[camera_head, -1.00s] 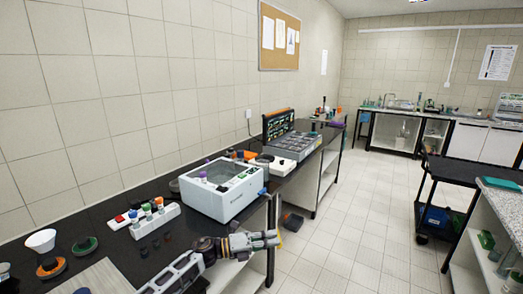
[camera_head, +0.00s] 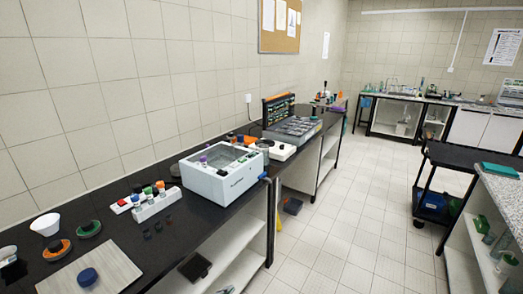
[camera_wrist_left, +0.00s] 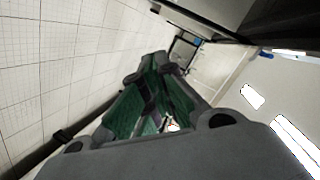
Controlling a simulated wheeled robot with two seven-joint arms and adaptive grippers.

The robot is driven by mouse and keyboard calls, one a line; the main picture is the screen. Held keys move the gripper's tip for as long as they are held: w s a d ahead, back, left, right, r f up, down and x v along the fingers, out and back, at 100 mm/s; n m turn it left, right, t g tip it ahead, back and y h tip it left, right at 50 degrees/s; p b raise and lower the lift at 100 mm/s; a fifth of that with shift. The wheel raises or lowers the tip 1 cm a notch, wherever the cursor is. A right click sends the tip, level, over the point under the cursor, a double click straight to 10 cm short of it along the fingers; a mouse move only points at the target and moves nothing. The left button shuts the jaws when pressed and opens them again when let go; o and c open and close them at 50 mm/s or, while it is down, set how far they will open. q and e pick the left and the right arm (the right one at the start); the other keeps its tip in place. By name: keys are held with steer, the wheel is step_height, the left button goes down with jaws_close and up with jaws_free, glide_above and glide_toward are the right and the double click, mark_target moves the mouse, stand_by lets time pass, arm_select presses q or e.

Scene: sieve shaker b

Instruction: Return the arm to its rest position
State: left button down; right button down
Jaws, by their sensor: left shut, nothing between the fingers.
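My left gripper (camera_head: 227,289) barely shows at the bottom edge of the head view, low beside the bench front; most of it and its arm are out of frame. In the left wrist view its dark grey and green fingers (camera_wrist_left: 152,62) are together with nothing held between them. The white boxy machine (camera_head: 225,181) with a clear lid stands on the black bench, up and behind the gripper, apart from it. My right gripper is not in view.
The black bench (camera_head: 190,225) bears a white tube rack (camera_head: 156,205), a white funnel (camera_head: 46,224) and a grey board (camera_head: 110,268) with a blue lid (camera_head: 88,277). A black cart (camera_head: 465,160) stands at right. The tiled floor (camera_head: 345,230) between is clear.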

arm_select(q)
steer(key=s+a+f+n+g+y, duration=0.3)
steer(key=s+a+f+n, duration=0.15)
steer(key=s+f, duration=0.7)
steer(key=s+a+f+n+g+y, duration=0.2)
steer(key=s+a+f+n, duration=0.25)
steer(key=s+f, duration=0.75)
steer(key=s+a+f+n+g, duration=0.1)
steer(key=s+f+g, duration=0.1)
steer(key=s, duration=0.8)
steer(key=s+a+f+n+g+y, duration=0.1)
steer(key=s+f+n+g, duration=0.1)
steer(key=s, duration=0.9)
steer(key=s+a+f+n+g, duration=0.1)
steer(key=s+f+g, duration=0.1)
steer(key=s, duration=0.8)
steer(key=shift+s+f+g+y, duration=0.15)
steer(key=shift+f+g+y, duration=0.15)
steer(key=shift+f, duration=0.6)
steer(key=shift+d, duration=0.1)
